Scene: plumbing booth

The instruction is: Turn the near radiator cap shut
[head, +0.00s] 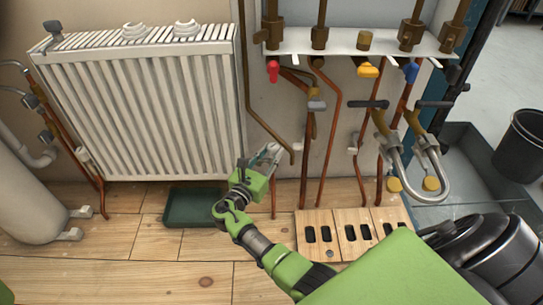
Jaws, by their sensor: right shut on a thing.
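The white panel radiator (140,105) hangs on the wall at the left. My right gripper (268,154) is at the lower right corner of the radiator, in front of the wall. It is shut on the near radiator cap, which sits low beside the radiator above a thin copper pipe. The gripper and its green wrist hide most of the cap, so I cannot tell how far it is turned. My left gripper is out of view.
A dark green tray (195,207) lies on the wooden floor below the radiator. Copper pipes and a manifold with red (273,71), yellow (368,70) and blue (411,72) handles are to the right. A slotted wooden block (350,234) stands below them. A white tank (30,200) is at left.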

